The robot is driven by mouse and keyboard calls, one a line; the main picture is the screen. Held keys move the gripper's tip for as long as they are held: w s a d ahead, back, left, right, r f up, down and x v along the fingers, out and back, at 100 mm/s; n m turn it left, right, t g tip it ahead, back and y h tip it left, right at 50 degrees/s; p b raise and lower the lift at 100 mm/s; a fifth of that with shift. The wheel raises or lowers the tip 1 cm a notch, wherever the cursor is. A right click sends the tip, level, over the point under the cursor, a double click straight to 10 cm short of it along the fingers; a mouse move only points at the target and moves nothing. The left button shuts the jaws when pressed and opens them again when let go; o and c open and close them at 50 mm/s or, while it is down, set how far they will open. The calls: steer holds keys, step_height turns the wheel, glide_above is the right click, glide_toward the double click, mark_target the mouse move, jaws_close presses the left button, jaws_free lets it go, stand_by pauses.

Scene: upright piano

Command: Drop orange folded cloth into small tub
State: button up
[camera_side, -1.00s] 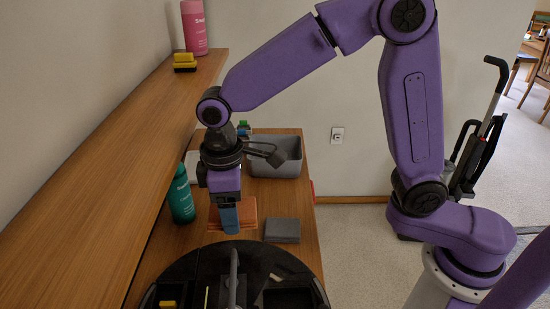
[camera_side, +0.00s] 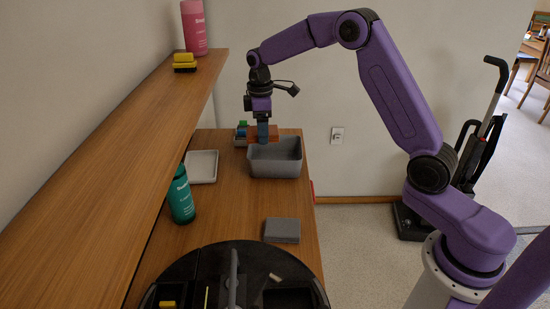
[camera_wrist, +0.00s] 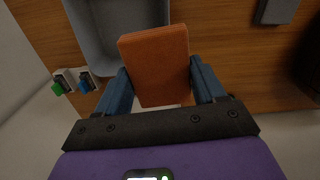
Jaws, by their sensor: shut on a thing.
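The orange folded cloth (camera_wrist: 155,60) is held between the two blue fingers of my gripper (camera_wrist: 160,85) in the wrist view. In the side view the cloth (camera_side: 274,131) shows as an orange strip by my gripper (camera_side: 263,143), at the rim of the small grey tub (camera_side: 275,163). The tub is open at the top and stands on the wooden surface. In the wrist view the tub (camera_wrist: 92,30) lies beyond and left of the cloth, which partly covers it. How high the cloth is above the rim is hard to tell.
A white tray (camera_side: 202,166) and a teal bottle (camera_side: 181,196) stand to the left. A raised wooden shelf runs along the left.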

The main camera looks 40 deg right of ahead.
steer(key=w+d+f, duration=0.1)
steer(key=w+d, duration=0.1)
steer(key=d, duration=0.6)
steer(key=shift+s+d+f, duration=0.1)
steer(key=shift+f, duration=1.4)
steer(key=shift+s+d+f, duration=0.1)
steer(key=shift+f, duration=1.4)
steer(key=o, duration=1)
steer(key=r, duration=1.7)
steer(key=shift+w+a+r, duration=0.1)
steer(key=shift+a+r, duration=0.1)
